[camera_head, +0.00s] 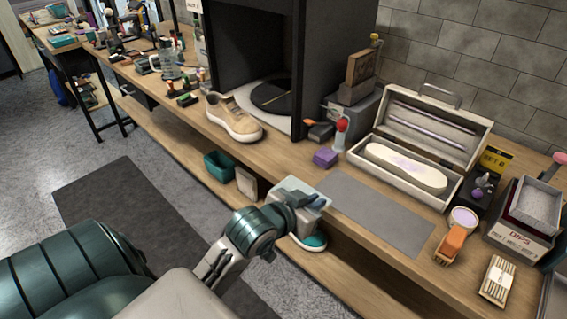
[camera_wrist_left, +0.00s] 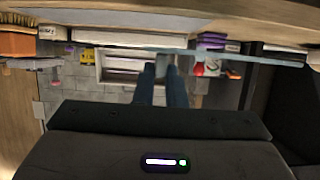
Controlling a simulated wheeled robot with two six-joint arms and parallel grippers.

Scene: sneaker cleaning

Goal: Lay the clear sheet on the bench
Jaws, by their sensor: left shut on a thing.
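My left gripper (camera_head: 318,203) is at the front edge of the wooden bench (camera_head: 290,160), shut on the clear sheet (camera_head: 287,184). The sheet is a thin, pale bluish panel, partly hidden behind the gripper. I cannot tell whether the sheet touches the bench. My right gripper is not in view.
A grey mat (camera_head: 375,214) lies flat and bare to the right of the gripper. A purple block (camera_head: 325,157), an open case (camera_head: 412,165) and a beige sneaker (camera_head: 233,118) stand farther back. A teal bin (camera_head: 219,166) sits on the lower shelf.

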